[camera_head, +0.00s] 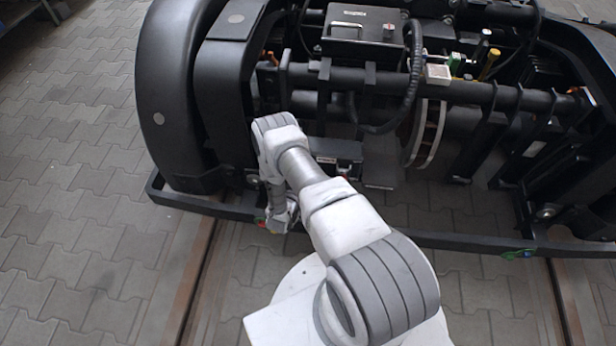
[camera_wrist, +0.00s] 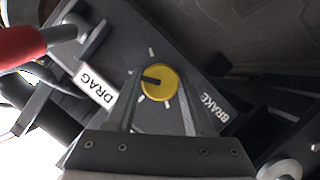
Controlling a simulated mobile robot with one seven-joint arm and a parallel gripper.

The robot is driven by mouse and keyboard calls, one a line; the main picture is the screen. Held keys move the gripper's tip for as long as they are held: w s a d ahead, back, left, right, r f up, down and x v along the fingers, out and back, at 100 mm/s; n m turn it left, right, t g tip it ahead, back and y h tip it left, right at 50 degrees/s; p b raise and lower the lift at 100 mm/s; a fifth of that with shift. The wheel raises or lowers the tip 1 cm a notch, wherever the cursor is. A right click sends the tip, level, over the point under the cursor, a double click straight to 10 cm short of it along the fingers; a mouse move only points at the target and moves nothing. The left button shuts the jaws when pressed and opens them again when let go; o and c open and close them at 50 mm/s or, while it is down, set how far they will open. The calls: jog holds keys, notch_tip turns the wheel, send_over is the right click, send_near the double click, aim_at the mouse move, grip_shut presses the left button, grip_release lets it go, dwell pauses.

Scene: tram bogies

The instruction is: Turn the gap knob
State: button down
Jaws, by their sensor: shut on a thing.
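The gap knob (camera_wrist: 164,87) is a round yellow disc with a short black pointer mark, set on a dark panel (camera_wrist: 128,40) in the wrist view. The pointer mark lies toward the left of the disc. White tick marks show around the knob. My gripper (camera_wrist: 159,84) has one finger on each side of the knob and is shut on it. In the head view my gripper (camera_head: 279,220) is small, low beside the bogie frame, and the knob cannot be made out there.
A red-gripped lever (camera_wrist: 28,46) stands at upper left. The black bogie (camera_head: 345,80) fills the head view's upper part, its low front rail (camera_head: 400,239) near my arm. Paving at left is clear.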

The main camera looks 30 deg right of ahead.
dwell(0.4)
jog(key=shift+c, duration=1.5)
grip_release()
jog(key=shift+s+a, duration=0.1)
